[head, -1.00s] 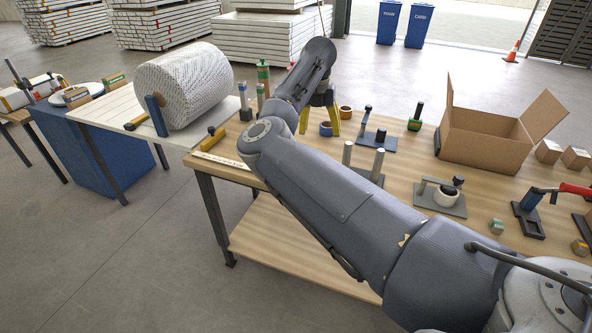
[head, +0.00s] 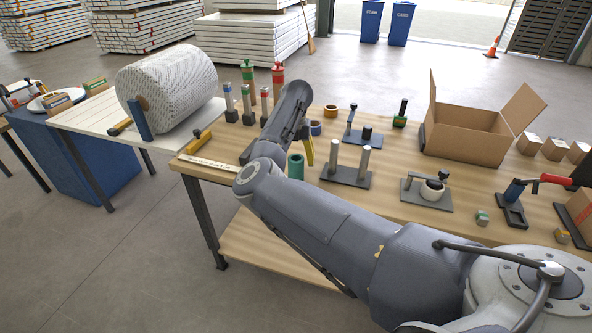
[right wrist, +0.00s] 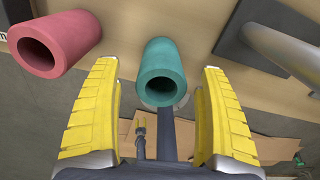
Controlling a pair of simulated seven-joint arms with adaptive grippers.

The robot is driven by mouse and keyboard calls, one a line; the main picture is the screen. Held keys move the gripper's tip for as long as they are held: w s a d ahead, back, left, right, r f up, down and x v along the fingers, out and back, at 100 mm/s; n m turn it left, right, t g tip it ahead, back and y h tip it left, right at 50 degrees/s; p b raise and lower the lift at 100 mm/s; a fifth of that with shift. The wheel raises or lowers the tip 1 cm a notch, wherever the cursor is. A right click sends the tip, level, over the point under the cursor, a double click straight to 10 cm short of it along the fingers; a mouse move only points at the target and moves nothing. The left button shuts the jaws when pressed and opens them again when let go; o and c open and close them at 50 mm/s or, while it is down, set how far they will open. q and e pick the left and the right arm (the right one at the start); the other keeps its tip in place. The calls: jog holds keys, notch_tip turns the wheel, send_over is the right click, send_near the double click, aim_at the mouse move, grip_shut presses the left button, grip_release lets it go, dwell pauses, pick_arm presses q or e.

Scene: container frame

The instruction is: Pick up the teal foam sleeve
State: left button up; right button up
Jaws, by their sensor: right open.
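The teal foam sleeve (head: 295,167) is a short hollow cylinder standing on the wooden table beside my right forearm in the head view. In the right wrist view the teal sleeve (right wrist: 162,72) shows between the two yellow fingers, its open end facing the camera. My right gripper (right wrist: 157,78) is open, with clear gaps on both sides of the sleeve and no visible contact. In the head view one yellow finger of the right gripper (head: 308,152) shows just behind the sleeve; the rest is hidden by my arm. My left gripper is out of view.
A pink-red sleeve (right wrist: 60,42) stands left of the teal one in the right wrist view. A grey plate with two posts (head: 347,176) stands close on the right. A cardboard box (head: 465,140) and several tools occupy the table farther right.

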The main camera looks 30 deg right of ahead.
aim_at(296, 170)
jog(key=shift+s+f, duration=0.1)
jog(key=shift+f, duration=2.65)
jog(key=shift+c, duration=0.6)
jog(key=c, duration=0.9)
